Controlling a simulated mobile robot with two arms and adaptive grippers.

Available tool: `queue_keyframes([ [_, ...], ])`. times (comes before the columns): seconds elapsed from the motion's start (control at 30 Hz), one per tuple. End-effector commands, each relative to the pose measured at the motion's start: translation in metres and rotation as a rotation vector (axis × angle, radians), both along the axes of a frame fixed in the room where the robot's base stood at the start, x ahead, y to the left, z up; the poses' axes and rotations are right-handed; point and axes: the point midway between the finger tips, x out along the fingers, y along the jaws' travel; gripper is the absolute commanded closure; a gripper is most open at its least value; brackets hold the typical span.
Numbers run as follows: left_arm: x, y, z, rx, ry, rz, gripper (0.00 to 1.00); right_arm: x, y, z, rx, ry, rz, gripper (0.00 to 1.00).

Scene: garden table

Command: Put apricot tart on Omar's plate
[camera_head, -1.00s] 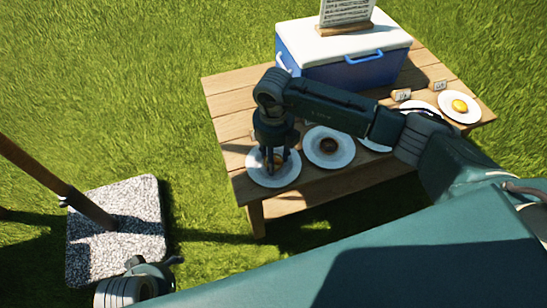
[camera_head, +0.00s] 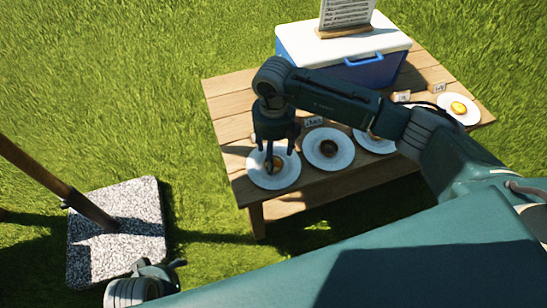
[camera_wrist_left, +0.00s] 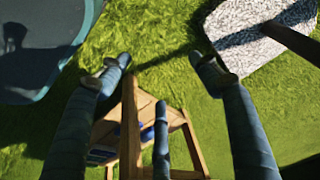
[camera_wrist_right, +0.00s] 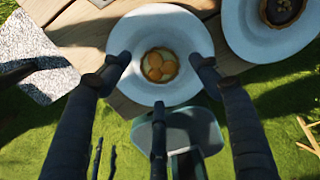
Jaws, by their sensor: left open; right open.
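The apricot tart, a small tart with orange rounds, lies on the leftmost white plate (camera_head: 262,180). It shows clearly in the right wrist view (camera_wrist_right: 159,65), inside the plate's rim. My right gripper (camera_head: 274,150) is open above this plate. Its fingers spread on either side of the tart in the right wrist view, and it holds nothing. My left gripper (camera_wrist_left: 160,62) is open and empty, off to the left of the table over grass. I cannot read the names on the cards, so I cannot tell which plate is Omar's.
A plate with a dark tart (camera_head: 328,147) stands to the right. Farther along are a plate (camera_head: 377,146) partly behind my arm and a plate with a yellow tart (camera_head: 458,107). A blue cooler (camera_head: 375,70) fills the table's back. A speckled base (camera_head: 115,235) holds a pole.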

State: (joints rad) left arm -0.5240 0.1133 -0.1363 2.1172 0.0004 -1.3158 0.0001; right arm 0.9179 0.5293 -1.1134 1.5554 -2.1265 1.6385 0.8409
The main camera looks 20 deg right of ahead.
Motion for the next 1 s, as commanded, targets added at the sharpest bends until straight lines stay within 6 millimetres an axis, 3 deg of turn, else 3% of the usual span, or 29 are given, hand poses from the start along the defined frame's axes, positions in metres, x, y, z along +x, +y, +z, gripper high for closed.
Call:
queue_keyframes([
  [0.03,-0.001,0.0,-0.005,0.0,0.005,0.0,0.37,0.001,0.0,0.016,0.001,-0.004,0.0,0.37],
  [0.2,-0.002,-0.001,-0.025,0.0,0.015,-0.002,0.37,0.001,0.0,0.051,0.0,-0.004,0.0,0.37],
  [0.4,-0.004,-0.001,-0.038,0.0,0.021,-0.002,0.37,0.001,0.0,0.078,0.001,-0.002,-0.001,0.37],
  [1.0,-0.004,-0.001,-0.043,0.001,0.022,-0.003,0.37,0.0,0.0,0.085,0.0,0.0,-0.001,0.37],
])
